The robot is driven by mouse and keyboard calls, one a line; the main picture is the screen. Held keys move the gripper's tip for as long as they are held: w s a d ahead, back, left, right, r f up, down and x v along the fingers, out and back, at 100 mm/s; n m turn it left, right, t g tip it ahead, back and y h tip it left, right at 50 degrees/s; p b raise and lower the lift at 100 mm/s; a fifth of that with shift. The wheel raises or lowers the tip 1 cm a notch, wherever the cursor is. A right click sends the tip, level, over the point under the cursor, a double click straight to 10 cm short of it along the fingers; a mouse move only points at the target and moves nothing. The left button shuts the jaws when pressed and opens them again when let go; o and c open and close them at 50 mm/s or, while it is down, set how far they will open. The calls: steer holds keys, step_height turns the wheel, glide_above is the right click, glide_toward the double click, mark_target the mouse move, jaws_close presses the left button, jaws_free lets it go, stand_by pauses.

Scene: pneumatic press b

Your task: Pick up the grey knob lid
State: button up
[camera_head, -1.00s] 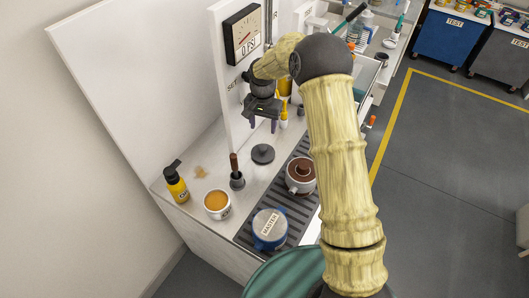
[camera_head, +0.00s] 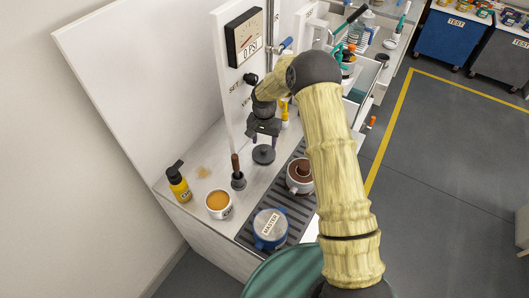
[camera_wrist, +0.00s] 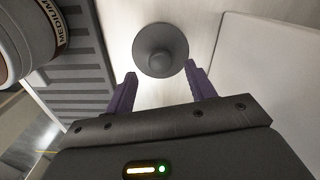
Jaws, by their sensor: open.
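The grey knob lid (camera_head: 263,155) is a dark grey disc with a round knob. It lies on the pale counter left of the slatted grey tray (camera_head: 296,205). In the wrist view the lid (camera_wrist: 160,51) lies just beyond my fingertips, knob towards the camera, centred a little left of the gap's middle. My gripper (camera_head: 264,140) hangs above and just behind the lid in the head view. In the wrist view its two purple fingers (camera_wrist: 158,78) are apart with nothing between them. I cannot tell the exact height above the lid.
A pot with a brown top (camera_head: 300,178) stands on the tray, right of the lid. A blue MASTER container (camera_head: 270,228), a wooden-handled tool in a dark cup (camera_head: 237,176), a white cup (camera_head: 218,203) and a yellow bottle (camera_head: 178,185) stand nearby. A white panel (camera_head: 232,95) rises behind.

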mark_target(264, 147)
steer(key=shift+w+f+p, duration=0.1)
steer(key=shift+f+p, duration=0.5)
steer(key=shift+f, duration=1.65)
steer(key=c, duration=1.1)
